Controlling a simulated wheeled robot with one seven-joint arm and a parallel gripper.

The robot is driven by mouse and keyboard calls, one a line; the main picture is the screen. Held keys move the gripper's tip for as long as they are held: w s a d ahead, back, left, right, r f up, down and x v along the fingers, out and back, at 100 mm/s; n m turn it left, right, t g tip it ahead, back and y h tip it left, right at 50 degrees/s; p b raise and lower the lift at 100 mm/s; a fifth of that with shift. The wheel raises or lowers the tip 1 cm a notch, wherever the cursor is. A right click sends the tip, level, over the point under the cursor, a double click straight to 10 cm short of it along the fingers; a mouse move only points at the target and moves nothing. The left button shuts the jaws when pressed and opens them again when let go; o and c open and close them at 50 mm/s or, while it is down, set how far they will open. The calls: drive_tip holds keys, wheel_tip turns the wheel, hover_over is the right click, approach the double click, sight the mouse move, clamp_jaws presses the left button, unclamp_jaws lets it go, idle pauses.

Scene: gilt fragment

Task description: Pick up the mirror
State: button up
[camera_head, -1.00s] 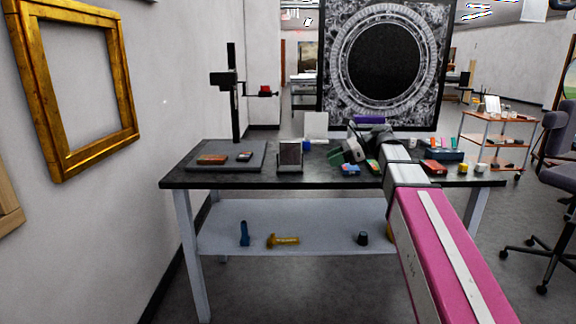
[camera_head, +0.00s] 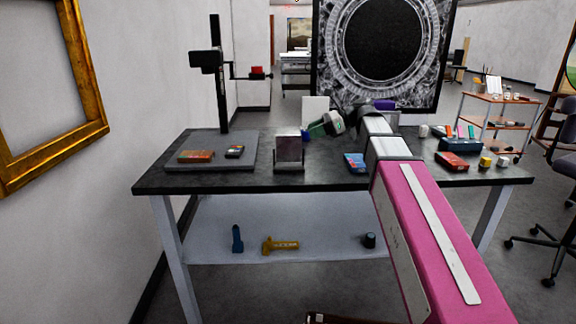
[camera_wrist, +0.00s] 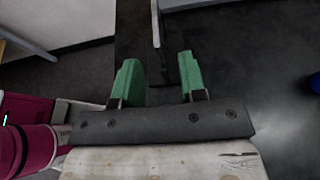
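The mirror (camera_head: 289,149) is a small upright grey panel on a stand, near the front edge of the dark table (camera_head: 340,178), left of its middle. My gripper (camera_head: 316,129) is just right of and behind the mirror in the head view, apart from it as far as I can tell. In the wrist view my gripper (camera_wrist: 158,68) shows two green fingers spread apart with nothing held between them. A thin upright edge stands beyond the gap between the fingers; it looks like the mirror seen edge-on, but I cannot be sure.
A black stand (camera_head: 222,90) rises from a board at the table's left. A small blue thing (camera_head: 305,135) is beside my gripper; a blue-red box (camera_head: 356,162) lies to its right. A red box (camera_head: 452,161) and small jars are farther right. A gold frame (camera_head: 50,150) hangs left.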

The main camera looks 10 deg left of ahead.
hover_over(289, 158)
drive_tip(key=f, duration=0.2)
drive_tip(key=shift+w+d+f, duration=0.25)
drive_tip(key=shift+d+f, duration=0.05)
drive_tip(key=shift+f, duration=0.1)
clamp_jaws()
idle(1.2)
